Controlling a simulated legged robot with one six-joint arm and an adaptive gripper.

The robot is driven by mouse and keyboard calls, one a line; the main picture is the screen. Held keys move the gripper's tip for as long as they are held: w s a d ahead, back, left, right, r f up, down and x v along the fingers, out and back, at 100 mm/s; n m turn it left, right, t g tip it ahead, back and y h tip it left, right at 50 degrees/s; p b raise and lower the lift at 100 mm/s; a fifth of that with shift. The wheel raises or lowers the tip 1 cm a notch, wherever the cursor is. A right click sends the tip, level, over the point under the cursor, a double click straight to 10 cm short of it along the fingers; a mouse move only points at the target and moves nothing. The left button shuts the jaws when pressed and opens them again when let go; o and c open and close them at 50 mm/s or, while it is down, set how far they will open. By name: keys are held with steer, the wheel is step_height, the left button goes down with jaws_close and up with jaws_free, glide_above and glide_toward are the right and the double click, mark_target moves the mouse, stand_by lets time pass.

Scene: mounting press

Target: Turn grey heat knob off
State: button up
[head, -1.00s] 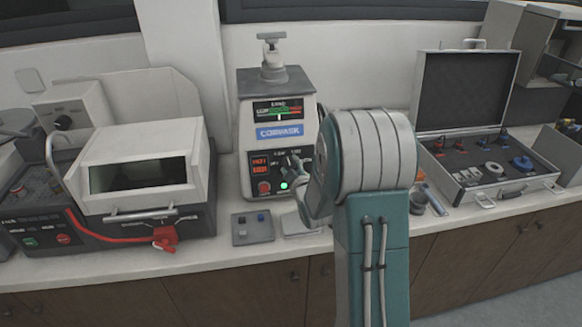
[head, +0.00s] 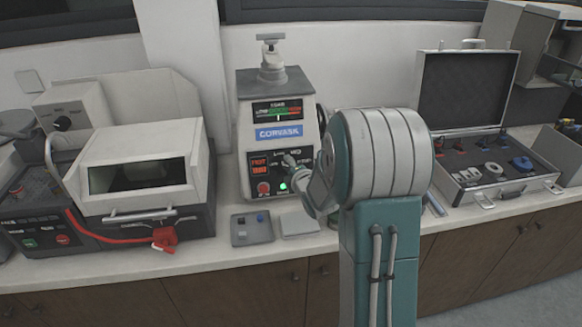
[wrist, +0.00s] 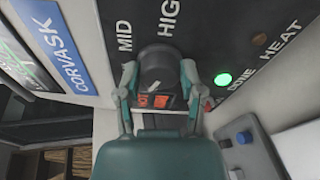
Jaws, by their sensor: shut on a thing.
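The press (head: 279,110) stands on the counter with a dark control panel on its front. In the wrist view the dark grey heat knob (wrist: 159,66) sits on that panel, by the labels MID and HIGH, with a light mark on it. My gripper (wrist: 159,78) is shut on the knob, one finger on each side. In the head view my gripper (head: 291,161) is at the panel and its fingers are small; the knob is hard to tell apart there. A green light (wrist: 223,79) glows on the panel, near the word HEAT.
A white-lidded machine (head: 140,165) with a red handle stands left. A small grey box (head: 252,229) and a pale flat block (head: 299,224) lie before the press. An open case (head: 492,175) with several parts stands right. Bare counter shows along the front edge.

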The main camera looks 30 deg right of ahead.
steer(key=n, duration=0.2)
steer(key=n+g, duration=0.1)
steer(key=n, duration=0.1)
steer(key=shift+a+f, duration=0.2)
steer(key=shift+s+f, duration=0.1)
stand_by(0.5)
steer(key=o, duration=1.2)
steer(key=shift+c, duration=0.2)
steer(key=shift+a, duration=0.1)
steer(key=shift+r, duration=0.2)
